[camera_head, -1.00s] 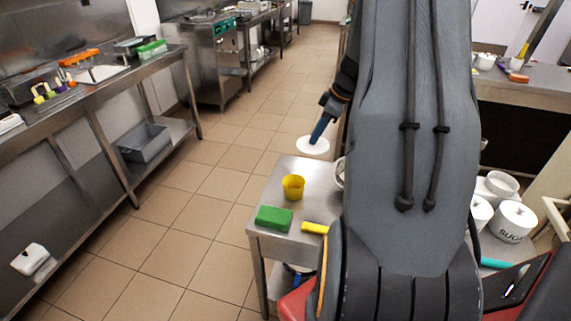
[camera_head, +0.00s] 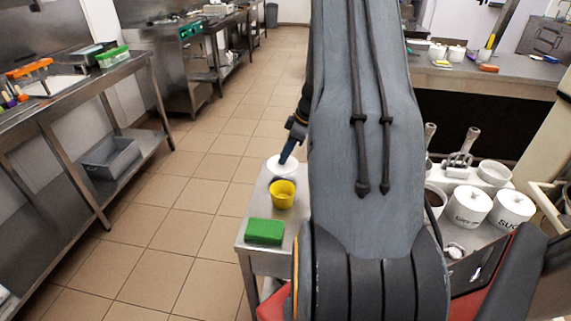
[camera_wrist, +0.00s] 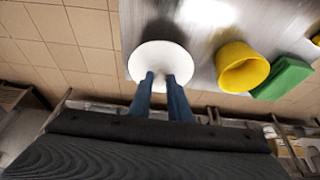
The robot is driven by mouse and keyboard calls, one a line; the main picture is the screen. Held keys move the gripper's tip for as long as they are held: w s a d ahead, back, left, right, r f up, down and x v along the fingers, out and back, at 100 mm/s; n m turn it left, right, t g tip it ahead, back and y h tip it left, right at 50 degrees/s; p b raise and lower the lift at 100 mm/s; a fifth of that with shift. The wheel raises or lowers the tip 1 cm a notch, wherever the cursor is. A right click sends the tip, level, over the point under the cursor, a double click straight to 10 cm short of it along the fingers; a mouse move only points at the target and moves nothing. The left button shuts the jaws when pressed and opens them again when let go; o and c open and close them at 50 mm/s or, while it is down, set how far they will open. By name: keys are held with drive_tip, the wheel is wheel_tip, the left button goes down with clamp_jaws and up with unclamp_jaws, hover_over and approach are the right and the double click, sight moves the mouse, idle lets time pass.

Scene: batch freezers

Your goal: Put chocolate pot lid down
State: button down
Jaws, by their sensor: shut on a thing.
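The lid (camera_head: 283,168) is a round white disc at the far end of the small steel table (camera_head: 257,207). My gripper (camera_head: 287,157) is shut on it from above. In the wrist view the lid (camera_wrist: 158,60) lies flat under my two blue fingertips (camera_wrist: 160,80), near the table's left edge there. A dark shadow lies on the steel beside it. I cannot tell whether the lid touches the table. A white pot with dark contents (camera_head: 434,203) stands to the right, partly hidden by my arm; its opening is uncovered.
A yellow cup (camera_head: 283,194) stands close to the lid, with a green block (camera_head: 264,231) nearer me. White lidded jars (camera_head: 470,206) stand at the right. Tiled floor (camera_head: 190,200) lies open left of the table. A long steel counter (camera_head: 70,105) runs along the left.

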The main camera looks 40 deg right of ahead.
sight(286, 164)
drive_tip(key=shift+f+p, duration=0.7)
drive_tip(key=shift+f, duration=1.5)
drive_tip(key=shift+f, duration=0.15)
drive_tip(key=c, duration=1.7)
unclamp_jaws()
drive_tip(key=shift+o, duration=0.2)
drive_tip(key=shift+d+r, duration=0.1)
drive_tip(key=shift+r, duration=0.2)
drive_tip(key=b+v, duration=0.4)
drive_tip(key=v, duration=0.8)
drive_tip(key=s+a+r+m+g+h, duration=0.1)
drive_tip(key=a+r+m+g, duration=0.15)
drive_tip(key=a, duration=1.65)
drive_tip(key=s+a+m+h, duration=0.1)
drive_tip(key=s+a+m, duration=0.1)
drive_tip(key=s+a, duration=0.3)
drive_tip(key=s+a+m, duration=0.3)
drive_tip(key=s+a, duration=0.3)
drive_tip(key=a, duration=0.6)
drive_tip(key=shift+m+h, duration=0.35)
drive_tip(key=shift+h, duration=0.05)
